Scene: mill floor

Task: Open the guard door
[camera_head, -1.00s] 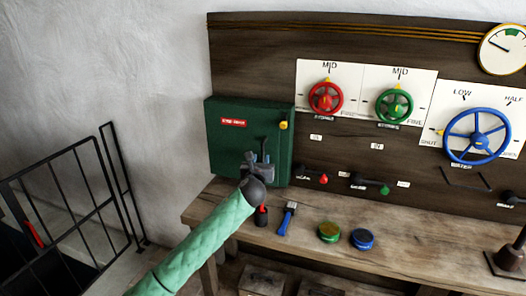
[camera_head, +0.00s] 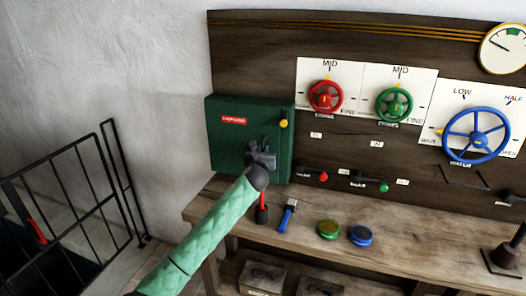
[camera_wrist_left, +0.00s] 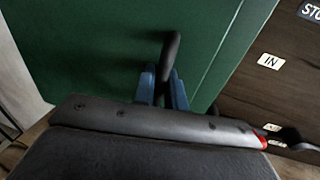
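A green cabinet with a flat front door (camera_head: 228,145) hangs on the left end of the wooden panel. It carries a red label (camera_head: 233,120), too small to read, and a yellow knob (camera_head: 283,123). The door looks closed. My left gripper (camera_head: 264,152) is at the lower right of its front. In the left wrist view a dark bar handle (camera_wrist_left: 171,50) stands out from the green door (camera_wrist_left: 90,45). The blue fingertips of my left gripper (camera_wrist_left: 163,88) lie close on both sides of the handle and appear shut on it. My right gripper is not in view.
The wooden bench (camera_head: 300,250) below holds a red-handled tool (camera_head: 262,205), a blue-handled tool (camera_head: 287,215), and green (camera_head: 328,229) and blue (camera_head: 362,236) discs. Red (camera_head: 325,96), green (camera_head: 394,104) and blue (camera_head: 476,134) wheels are to the right. A black railing (camera_head: 75,210) stands at left.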

